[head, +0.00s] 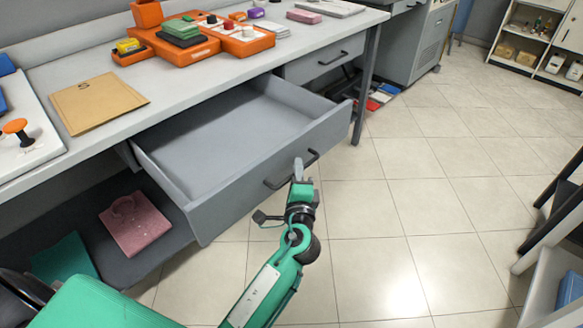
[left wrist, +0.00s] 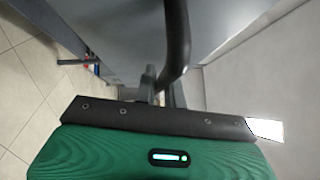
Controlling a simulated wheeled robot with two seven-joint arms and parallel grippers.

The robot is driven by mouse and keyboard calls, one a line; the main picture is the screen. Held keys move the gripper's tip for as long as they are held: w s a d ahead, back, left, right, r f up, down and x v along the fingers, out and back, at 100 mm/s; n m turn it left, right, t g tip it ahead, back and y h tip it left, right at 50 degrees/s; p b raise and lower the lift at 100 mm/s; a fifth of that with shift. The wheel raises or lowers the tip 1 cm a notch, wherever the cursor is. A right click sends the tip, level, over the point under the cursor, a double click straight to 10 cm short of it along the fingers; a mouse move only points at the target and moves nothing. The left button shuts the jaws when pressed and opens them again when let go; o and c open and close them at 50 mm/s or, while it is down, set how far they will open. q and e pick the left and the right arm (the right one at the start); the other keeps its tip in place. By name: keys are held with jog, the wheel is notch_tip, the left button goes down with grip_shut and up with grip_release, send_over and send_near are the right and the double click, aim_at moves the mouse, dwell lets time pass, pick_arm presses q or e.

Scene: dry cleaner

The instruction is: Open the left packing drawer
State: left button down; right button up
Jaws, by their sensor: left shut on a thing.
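The left packing drawer (head: 205,199) is grey and pulled well out from under the table in the head view; its inside looks empty. A dark bar handle (head: 277,183) is on its front. My left gripper (head: 298,172) is at the right part of that handle and is shut on it. In the left wrist view the dark handle (left wrist: 178,45) runs down to the gripper's fingers (left wrist: 160,92). The fingertips are partly hidden there. My right gripper is not in view.
The tabletop holds a brown envelope (head: 97,102) and orange trays (head: 175,50). A second drawer (head: 325,60) to the right is shut. A folded pink shirt (head: 134,223) lies on the shelf below. The tiled floor (head: 400,190) to the right is clear.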

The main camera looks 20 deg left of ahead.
pick_arm(q)
jog(key=c, duration=1.5)
grip_release()
